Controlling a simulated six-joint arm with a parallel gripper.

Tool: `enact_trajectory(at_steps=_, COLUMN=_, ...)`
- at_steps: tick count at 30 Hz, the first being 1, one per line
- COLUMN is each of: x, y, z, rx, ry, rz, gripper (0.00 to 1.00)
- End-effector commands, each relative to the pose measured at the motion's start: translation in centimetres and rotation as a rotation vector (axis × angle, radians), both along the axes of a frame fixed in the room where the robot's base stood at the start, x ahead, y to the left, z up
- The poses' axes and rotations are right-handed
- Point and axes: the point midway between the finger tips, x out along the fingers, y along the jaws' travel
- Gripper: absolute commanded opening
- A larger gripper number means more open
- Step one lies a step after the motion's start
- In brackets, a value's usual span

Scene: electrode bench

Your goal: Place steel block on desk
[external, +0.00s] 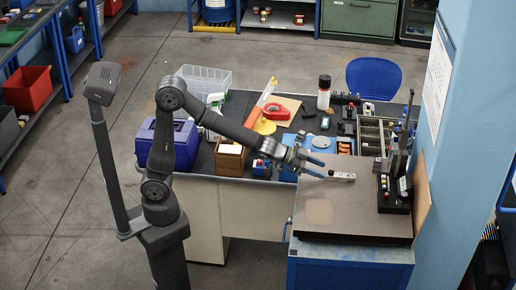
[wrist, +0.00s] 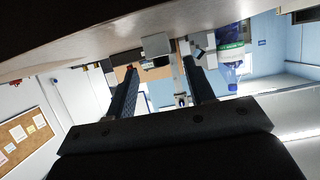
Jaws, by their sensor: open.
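A small silvery block with dark marks, which looks like the steel block (external: 342,176), lies on the brown worktop (external: 325,215) of the blue cabinet. My gripper (external: 321,170) is open, its two blue fingers spread just left of the block and pointing toward it. The fingers look empty. In the wrist view, both fingers of my gripper (wrist: 158,62) reach up toward the worktop edge. A pale grey block-like shape (wrist: 155,45) shows between and beyond their tips; I cannot tell for sure that it is the steel block. The desk (external: 225,110) is the dark cluttered surface behind my arm.
A black stand with a tall post (external: 397,175) is at the worktop's right. The desk holds a blue-purple toolbox (external: 180,145), a wooden box (external: 230,158), a red tape roll (external: 276,112), a black-capped bottle (external: 324,93) and a compartment tray (external: 375,137). The worktop's front left is clear.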

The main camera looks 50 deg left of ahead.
Motion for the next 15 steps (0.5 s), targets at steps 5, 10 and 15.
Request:
enact_trajectory(at_steps=5, x=-1.9, y=2.0, z=1.2, rx=-0.001, ry=-0.002, rz=0.001, gripper=0.49)
enact_trajectory(at_steps=10, x=-3.2, y=3.3, z=1.9, rx=0.000, ry=-0.002, rz=0.001, gripper=0.49)
enact_trajectory(at_steps=15, x=-3.8, y=3.9, z=2.3, rx=0.000, ry=0.000, rz=0.000, gripper=0.53)
